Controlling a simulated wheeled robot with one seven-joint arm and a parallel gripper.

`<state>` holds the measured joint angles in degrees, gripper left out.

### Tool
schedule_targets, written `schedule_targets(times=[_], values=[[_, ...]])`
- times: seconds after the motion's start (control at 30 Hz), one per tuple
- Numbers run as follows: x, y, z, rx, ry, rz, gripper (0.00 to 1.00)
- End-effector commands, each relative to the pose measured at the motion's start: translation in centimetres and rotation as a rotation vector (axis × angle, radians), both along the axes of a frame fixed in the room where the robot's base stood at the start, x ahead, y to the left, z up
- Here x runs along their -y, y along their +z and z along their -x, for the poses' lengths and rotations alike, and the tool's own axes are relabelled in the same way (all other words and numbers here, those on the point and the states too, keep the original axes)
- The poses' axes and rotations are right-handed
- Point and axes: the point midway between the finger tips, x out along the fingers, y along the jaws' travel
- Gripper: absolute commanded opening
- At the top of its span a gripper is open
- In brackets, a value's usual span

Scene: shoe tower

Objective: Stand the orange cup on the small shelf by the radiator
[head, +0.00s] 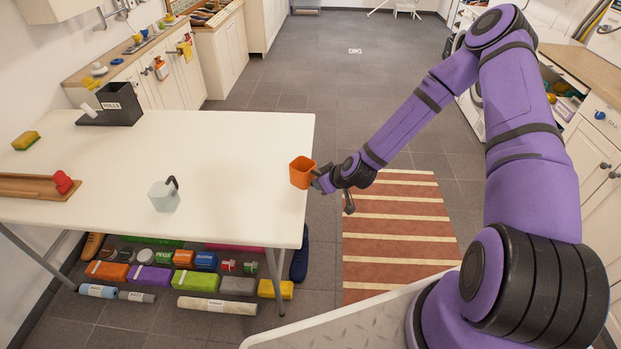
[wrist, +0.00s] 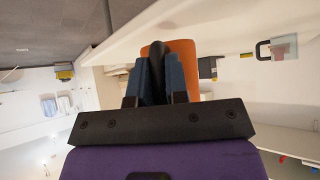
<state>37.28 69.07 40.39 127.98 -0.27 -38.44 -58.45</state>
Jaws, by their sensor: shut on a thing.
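The orange cup (head: 302,172) is at the right edge of the white table in the head view, with its open top facing up. I cannot tell whether it touches the table. My gripper (head: 318,180) is shut on the cup from the right. In the wrist view my gripper's dark fingers (wrist: 167,75) are close together against the orange cup (wrist: 184,52), which they partly hide. I make out no small shelf or radiator in either view.
The white table (head: 230,150) bears a translucent jug (head: 164,197), a black holder (head: 117,103), a sponge (head: 26,140) and a wooden tray (head: 30,186). Several boxes and rolls lie beneath it. A striped rug (head: 395,225) lies right of the table.

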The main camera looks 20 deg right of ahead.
Motion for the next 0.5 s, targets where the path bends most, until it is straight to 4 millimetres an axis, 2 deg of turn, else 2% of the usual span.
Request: schedule_targets(times=[0.43,0.5], values=[[6.2,-2.3,3.8,0.0,-0.522,0.003,0.0],[6.0,-2.3,3.7,0.001,-0.515,0.005,0.0]])
